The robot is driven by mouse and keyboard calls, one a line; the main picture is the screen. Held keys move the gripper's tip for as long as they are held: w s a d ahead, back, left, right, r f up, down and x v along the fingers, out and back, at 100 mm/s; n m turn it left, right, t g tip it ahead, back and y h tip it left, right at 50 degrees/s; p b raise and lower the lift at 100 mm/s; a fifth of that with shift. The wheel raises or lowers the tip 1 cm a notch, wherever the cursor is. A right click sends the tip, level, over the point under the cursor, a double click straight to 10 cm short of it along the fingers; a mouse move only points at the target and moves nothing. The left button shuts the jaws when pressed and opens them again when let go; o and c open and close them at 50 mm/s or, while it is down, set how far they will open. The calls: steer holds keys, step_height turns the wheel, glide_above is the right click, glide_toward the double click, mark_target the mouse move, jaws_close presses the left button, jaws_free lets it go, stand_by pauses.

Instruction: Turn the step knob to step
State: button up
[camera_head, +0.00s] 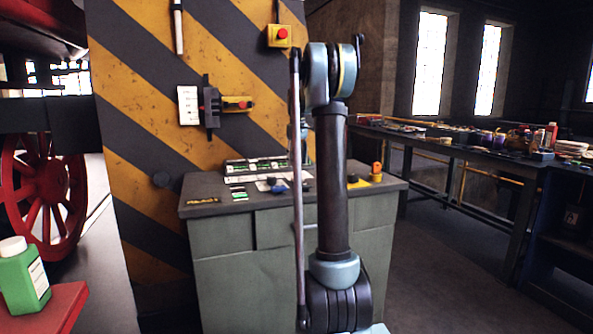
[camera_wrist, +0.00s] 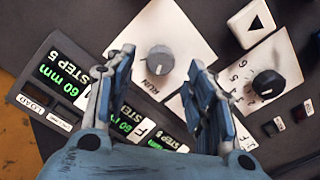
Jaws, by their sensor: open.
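In the wrist view a grey round knob (camera_wrist: 160,60) sits on a white plate marked RUN. The rest of its lettering is hidden behind my gripper, so I cannot read a STEP mark there. My gripper (camera_wrist: 161,66) is open and empty. Its two blue fingers lie on either side of the knob in the picture, with a gap to each side. I cannot tell how far above the knob they are. In the head view the console (camera_head: 220,208) stands behind my arm, and the knob is not clear there.
A black numbered knob (camera_wrist: 268,84) and a white arrow button (camera_wrist: 253,22) lie to the right. A green display panel (camera_wrist: 62,80) is to the left. An orange button (camera_head: 376,168) stands at the console's right end. A cluttered bench (camera_head: 470,149) is further right.

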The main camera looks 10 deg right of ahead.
mark_target(297, 169)
steer(key=shift+f, duration=1.8)
steer(key=shift+c, duration=0.3)
steer(key=c, duration=1)
